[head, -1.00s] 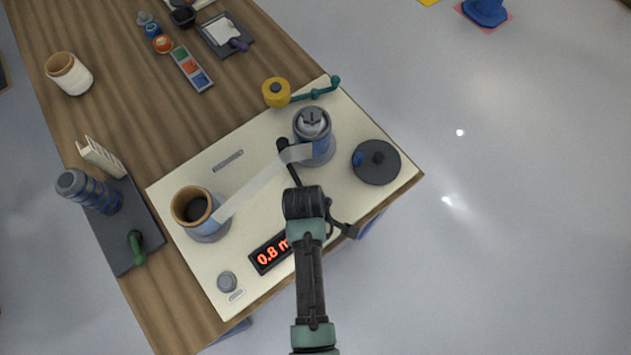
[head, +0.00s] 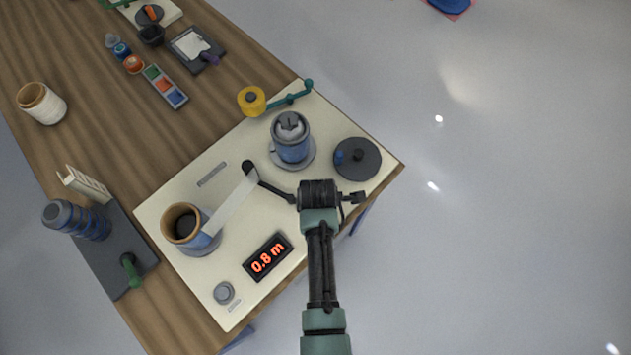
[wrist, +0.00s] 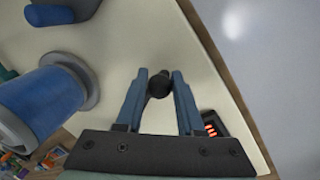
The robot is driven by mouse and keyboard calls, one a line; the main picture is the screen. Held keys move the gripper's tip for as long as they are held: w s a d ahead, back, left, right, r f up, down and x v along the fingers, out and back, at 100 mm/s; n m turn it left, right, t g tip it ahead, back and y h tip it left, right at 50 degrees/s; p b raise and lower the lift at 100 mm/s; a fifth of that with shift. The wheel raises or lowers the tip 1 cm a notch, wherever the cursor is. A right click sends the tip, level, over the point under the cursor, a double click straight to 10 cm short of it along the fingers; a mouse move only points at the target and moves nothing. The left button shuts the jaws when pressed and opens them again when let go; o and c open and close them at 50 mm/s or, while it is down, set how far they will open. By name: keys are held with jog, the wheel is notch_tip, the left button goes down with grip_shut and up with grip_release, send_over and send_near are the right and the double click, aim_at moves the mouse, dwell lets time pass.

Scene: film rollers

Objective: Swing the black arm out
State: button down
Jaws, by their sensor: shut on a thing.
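The black arm (head: 272,186) lies over the cream board (head: 225,262). Its rounded far end is near the board's middle, and its near end runs under my wrist. A pale film strip (head: 232,204) runs from the left blue roller (head: 205,240) to the black arm's far end. The right blue roller (head: 292,148) stands apart, and I see no strip reaching it. In the wrist view my gripper (wrist: 160,80) has its blue fingers closed on a black knob (wrist: 159,86), apparently the black arm's. In the head view my wrist hides the fingertips.
A display (head: 268,257) reading 0.8 m and a grey knob (head: 223,292) sit at the board's front. A black disc (head: 357,158) is at its right corner. A yellow roller with a teal lever (head: 290,98) is at the back edge. Open floor lies right.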

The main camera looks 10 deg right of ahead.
jog(key=c, duration=0.5)
grip_release()
jog(key=shift+w, duration=0.1)
jog(key=shift+c, duration=0.2)
jog(key=shift+r, duration=0.15)
notch_tip(320, 180, up, 12)
jog(key=s, duration=0.2)
jog(key=shift+s+r, duration=0.25)
jog(key=shift+a, duration=0.1)
